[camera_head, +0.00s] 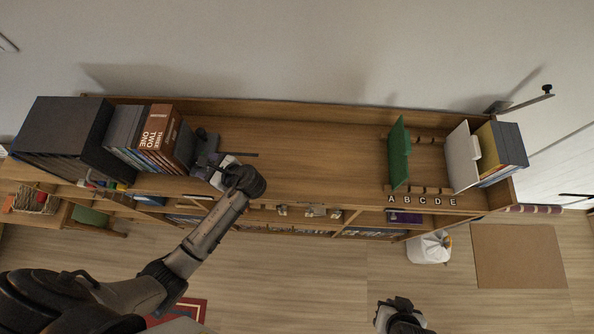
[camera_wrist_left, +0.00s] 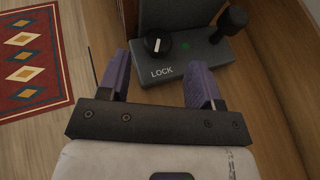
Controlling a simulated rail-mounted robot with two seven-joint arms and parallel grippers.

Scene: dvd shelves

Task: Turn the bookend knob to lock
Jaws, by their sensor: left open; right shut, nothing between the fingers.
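The bookend (camera_wrist_left: 185,62) is a dark grey block with a base marked LOCK, seen in the left wrist view. Its black round knob (camera_wrist_left: 158,44) carries a white pointer line, which stands near upright in the picture. A small green light shows to the right of the knob. In the head view the bookend (camera_head: 206,148) stands at the right end of the books, partly hidden by my left arm. My left gripper (camera_wrist_left: 160,84) is open, its two purple fingers apart just short of the knob, with nothing between them. My right gripper (camera_head: 402,308) is shut and empty, low over the floor.
Books (camera_head: 156,137) and dark cases (camera_head: 62,135) fill the shelf left of the bookend. A black post (camera_wrist_left: 232,24) rises from its base. The middle of the shelf (camera_head: 320,150) is bare. A green divider (camera_head: 399,152) and lettered slots stand to the right.

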